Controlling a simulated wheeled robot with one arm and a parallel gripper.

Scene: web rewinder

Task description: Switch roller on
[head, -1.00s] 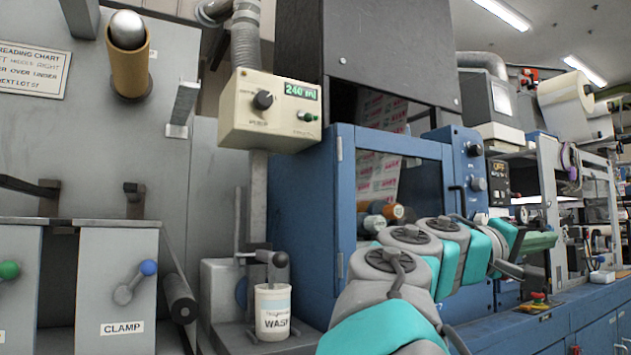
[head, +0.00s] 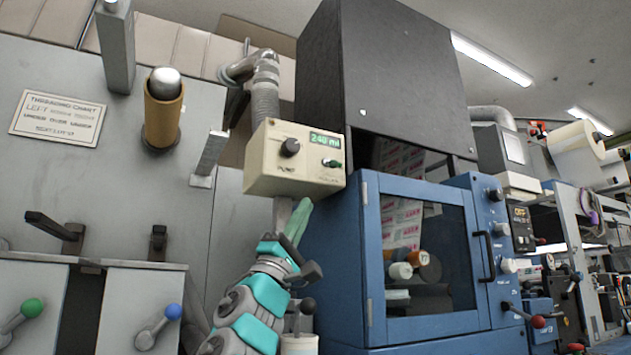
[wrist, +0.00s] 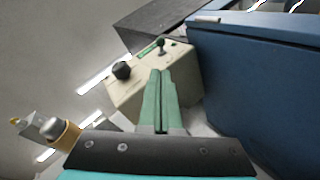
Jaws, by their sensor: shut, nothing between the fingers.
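The cream control box (head: 294,160) hangs on a post left of the blue cabinet. Its front has a green display reading about 240, a black knob (head: 290,147) at left and a small green-tipped toggle switch (head: 331,163) at right with a blurred label under it. My gripper (head: 301,208) is just below the box, its green fingers together and pointing up. In the wrist view the shut fingers (wrist: 160,78) reach over the box face (wrist: 183,65), between the black knob (wrist: 122,70) and the toggle (wrist: 161,46). I cannot tell whether they touch the box.
The blue cabinet (head: 420,324) with its window door stands close right of the box. A ribbed hose (head: 265,98) rises behind the box. Grey panels with levers (head: 163,322) and an orange roller (head: 161,122) are at left.

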